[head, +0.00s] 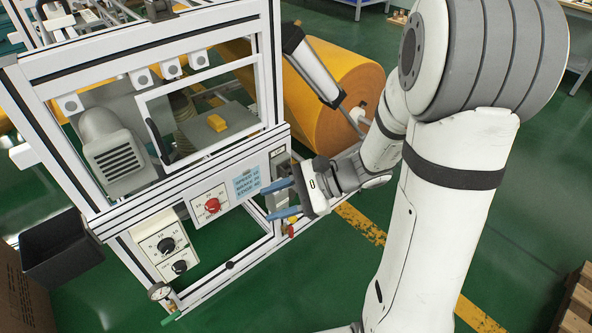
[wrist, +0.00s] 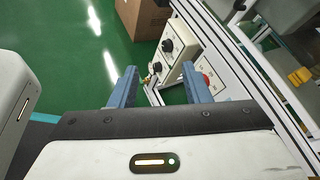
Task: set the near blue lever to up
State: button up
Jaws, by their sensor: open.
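My gripper (head: 268,201) is open and empty, its two blue-grey fingers pointing left at the front right of the white machine frame (head: 110,215). In the wrist view, the open fingers (wrist: 160,88) have a gap between them, with part of the frame and a control panel beyond. I cannot make out a blue lever in either view. The only blue parts near the frame's right corner are my own fingers, which cover some of that area. A small red and yellow handle (head: 292,226) shows just below the fingers.
A panel with a red knob (head: 212,205) and a panel with two black knobs (head: 167,245) face the front. A gauge (head: 159,291) and a green handle (head: 170,318) are low at left. A black bin (head: 62,250) hangs left.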

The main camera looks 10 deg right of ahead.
jog(key=w+d+f+m+t+h+b, duration=0.2)
jog(key=w+d+f+m+t+b, duration=0.3)
jog(key=w+d+f+m+t, duration=0.35)
jog(key=w+d+f+m+t+h+b, duration=0.2)
jog(key=w+d+f+m+t+b, duration=0.35)
jog(key=f+m, duration=0.5)
jog(key=shift+n, duration=0.7)
jog(key=w+a, duration=0.1)
jog(key=w, duration=0.1)
jog(key=w+a+f, duration=0.1)
jog(key=w, duration=0.2)
jog(key=w+a, duration=0.1)
jog(key=w, duration=0.1)
jog(key=shift+w+f, duration=0.25)
jog(key=shift+f, duration=0.1)
jog(key=shift+c, duration=0.3)
grip_shut()
